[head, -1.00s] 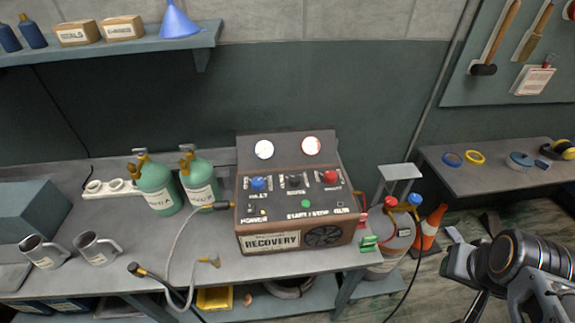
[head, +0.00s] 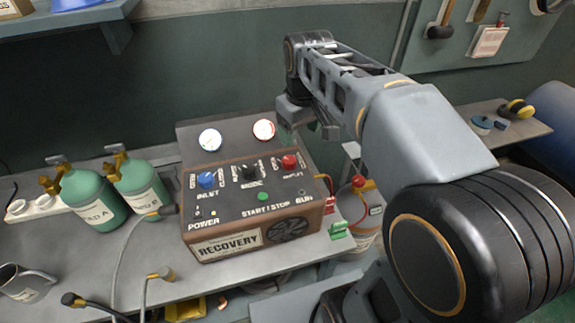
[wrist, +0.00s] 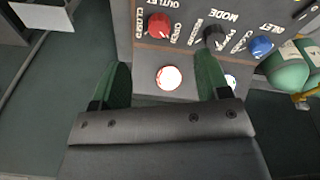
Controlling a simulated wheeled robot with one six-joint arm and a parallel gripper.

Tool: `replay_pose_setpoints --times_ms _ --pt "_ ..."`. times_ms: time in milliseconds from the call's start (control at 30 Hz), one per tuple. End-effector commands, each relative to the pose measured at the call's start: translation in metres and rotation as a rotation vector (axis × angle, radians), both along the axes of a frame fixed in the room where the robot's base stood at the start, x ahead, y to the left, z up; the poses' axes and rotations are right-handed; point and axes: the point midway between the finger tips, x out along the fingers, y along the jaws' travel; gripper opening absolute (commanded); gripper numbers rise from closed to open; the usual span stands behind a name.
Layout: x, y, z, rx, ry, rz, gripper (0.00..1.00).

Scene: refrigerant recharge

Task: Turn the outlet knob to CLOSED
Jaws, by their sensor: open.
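The red outlet knob (head: 289,161) sits at the right end of the knob row on the recovery machine (head: 222,243). In the wrist view the outlet knob (wrist: 158,25) is beyond the fingertips, beside the words OUTLET, OPEN and CLOSED. I cannot tell which word it points to. My gripper (head: 301,132) is above the back right of the machine, apart from the knob. In the wrist view my gripper (wrist: 163,62) is open and empty, with a round gauge between its dark green fingers.
A black mode knob (head: 250,171) and a blue inlet knob (head: 206,180) are left of the outlet knob. Two gauges (head: 264,130) face up behind them.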

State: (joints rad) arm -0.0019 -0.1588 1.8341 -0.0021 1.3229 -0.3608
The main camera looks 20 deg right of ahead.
Motion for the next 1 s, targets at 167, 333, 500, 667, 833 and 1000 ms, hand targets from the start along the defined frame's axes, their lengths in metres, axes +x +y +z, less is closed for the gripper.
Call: replay_pose_setpoints --times_ms 167,333,500,667,833,1000 --pt "0.039 0.004 -0.009 -0.012 0.085 0.135 0.69" --pt "0.057 0.004 -0.011 -0.014 0.129 0.205 0.69" --pt "0.063 0.003 -0.022 -0.014 0.146 0.228 0.69" --pt "0.063 0.002 -0.048 -0.014 0.149 0.227 0.69" --pt "0.063 0.002 -0.081 -0.014 0.147 0.226 0.69" --pt "0.063 0.002 -0.111 -0.014 0.146 0.225 0.69"
